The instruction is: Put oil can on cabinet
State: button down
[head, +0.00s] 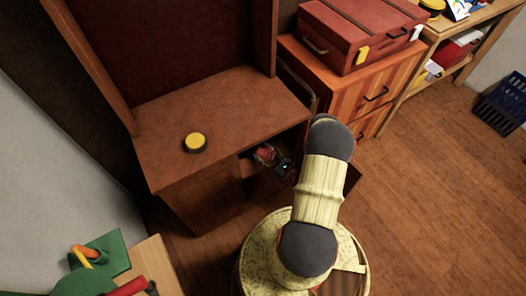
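The brown wooden cabinet (240,105) has a tall back and a flat top at the middle left, with an open space beneath its right side. A small round black thing with a yellow top (195,142) rests on that flat top. I cannot tell whether it is the oil can; nothing else shows clearly as one. My gripper (264,155) is low by the cabinet's open space, below the edge of the top. It is small and dark, with reddish parts around it, and its fingers cannot be made out.
A striped orange chest (369,91) stands right of the cabinet, with a red case (352,37) on it. A wooden shelf (455,62) and a blue crate (503,102) are farther right. A wooden table corner (160,262) is lower left. Floor at right is clear.

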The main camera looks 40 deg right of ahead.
jog(key=c, duration=0.6)
grip_release()
jog(key=s, duration=0.7)
jog(key=shift+s, duration=0.25)
